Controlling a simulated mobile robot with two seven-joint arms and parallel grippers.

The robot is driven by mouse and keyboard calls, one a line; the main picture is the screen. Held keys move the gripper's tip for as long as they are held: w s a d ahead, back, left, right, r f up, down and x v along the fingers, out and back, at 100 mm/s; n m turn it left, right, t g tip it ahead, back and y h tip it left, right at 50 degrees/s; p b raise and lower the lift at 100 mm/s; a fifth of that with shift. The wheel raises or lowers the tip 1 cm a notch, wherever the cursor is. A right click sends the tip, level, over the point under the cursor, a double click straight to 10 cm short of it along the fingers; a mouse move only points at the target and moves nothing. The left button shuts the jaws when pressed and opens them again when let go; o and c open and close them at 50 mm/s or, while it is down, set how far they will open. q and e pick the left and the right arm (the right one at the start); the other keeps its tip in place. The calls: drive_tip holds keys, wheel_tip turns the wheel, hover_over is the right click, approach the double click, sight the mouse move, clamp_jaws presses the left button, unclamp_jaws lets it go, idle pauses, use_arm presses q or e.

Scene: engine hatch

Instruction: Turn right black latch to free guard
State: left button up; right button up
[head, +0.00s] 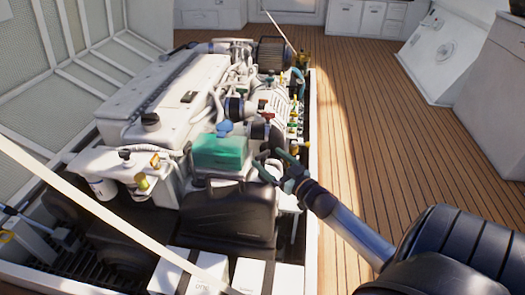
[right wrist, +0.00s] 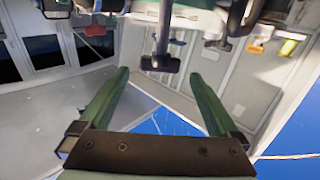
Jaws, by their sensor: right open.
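My right gripper (head: 268,162) reaches in from the lower right to the right side of the engine, beside the teal box (head: 220,153) and the black guard-like cover (head: 228,212). Its green fingers are spread and empty in the right wrist view (right wrist: 164,78). A black T-shaped part (right wrist: 160,63), possibly the right latch, shows between and beyond the fingertips, with no visible contact. I cannot make out this latch in the head view, where the gripper is in front of that area. My left gripper is not in view.
The white engine (head: 170,85) with hoses and fittings fills the open hatch. White boxes (head: 205,270) stand at its near end. Pale struts cross the left side. The wooden deck (head: 365,110) to the right is largely clear.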

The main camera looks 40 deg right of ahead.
sight(264, 155)
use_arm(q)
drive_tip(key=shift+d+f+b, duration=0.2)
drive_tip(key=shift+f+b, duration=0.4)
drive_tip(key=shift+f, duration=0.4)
use_arm(e)
drive_tip(key=shift+w+d, duration=0.2)
drive_tip(key=shift+w, duration=1.8)
drive_tip(key=c, duration=1.4)
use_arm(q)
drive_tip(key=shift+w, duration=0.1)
use_arm(e)
drive_tip(key=shift+o, duration=0.2)
